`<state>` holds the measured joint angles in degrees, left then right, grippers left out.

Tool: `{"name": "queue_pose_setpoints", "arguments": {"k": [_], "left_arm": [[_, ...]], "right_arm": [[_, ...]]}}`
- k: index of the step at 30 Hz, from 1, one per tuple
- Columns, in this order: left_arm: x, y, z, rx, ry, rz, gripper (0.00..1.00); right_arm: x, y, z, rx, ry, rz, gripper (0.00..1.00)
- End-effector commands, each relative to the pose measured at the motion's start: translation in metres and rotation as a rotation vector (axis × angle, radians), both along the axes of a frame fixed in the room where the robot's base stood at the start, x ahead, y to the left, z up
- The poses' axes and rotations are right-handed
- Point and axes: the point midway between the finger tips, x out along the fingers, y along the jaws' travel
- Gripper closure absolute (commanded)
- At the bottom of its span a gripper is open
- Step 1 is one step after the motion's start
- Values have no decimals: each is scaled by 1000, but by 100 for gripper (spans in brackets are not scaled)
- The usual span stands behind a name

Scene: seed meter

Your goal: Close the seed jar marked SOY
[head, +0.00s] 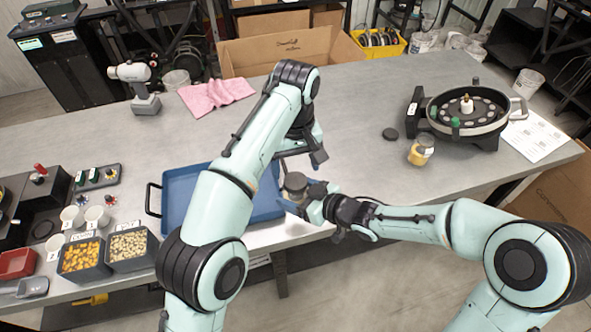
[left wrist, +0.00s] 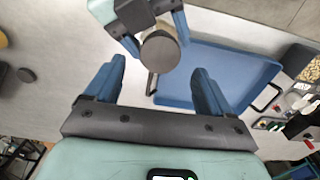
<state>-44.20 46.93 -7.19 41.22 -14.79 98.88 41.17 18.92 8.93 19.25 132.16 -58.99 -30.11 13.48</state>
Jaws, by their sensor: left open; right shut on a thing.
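A small jar (head: 296,182) is held over the front edge of the blue tray, in the grip of my right gripper (head: 305,197). The jar also shows in the left wrist view (left wrist: 160,52), with a round grey-brown end towards the camera. I cannot tell whether that end is a lid, and no marking is readable. My left gripper (head: 307,157) is open and empty, just above and apart from the jar. A second jar with yellow contents (head: 420,152) stands on the right of the table. A dark round disc like a lid (head: 391,134) lies beside it.
Two seed bins (head: 130,247) and several white cups (head: 97,216) are at the left. The seed meter (head: 467,110) stands at the right. A pink cloth (head: 216,94) lies at the back. The middle table is clear.

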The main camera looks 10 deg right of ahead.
Motion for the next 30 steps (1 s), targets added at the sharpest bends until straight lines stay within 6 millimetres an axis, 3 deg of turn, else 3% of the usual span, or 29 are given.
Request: {"name": "queue_pose_setpoints", "arguments": {"k": [7, 9, 24, 28, 30], "left_arm": [[0, 0, 1, 1, 1, 0, 17], [0, 0, 1, 1, 1, 0, 0], [0, 1, 2, 1, -3, -2, 0], [10, 20, 15, 17, -59, -33, 0], [20, 44, 27, 50, -118, -77, 0]], "right_arm": [[0, 0, 1, 1, -2, 0, 100], [0, 0, 1, 1, -2, 0, 100], [0, 0, 1, 1, -2, 0, 100], [0, 0, 1, 1, -2, 0, 100], [0, 0, 1, 1, -2, 0, 100]]}}
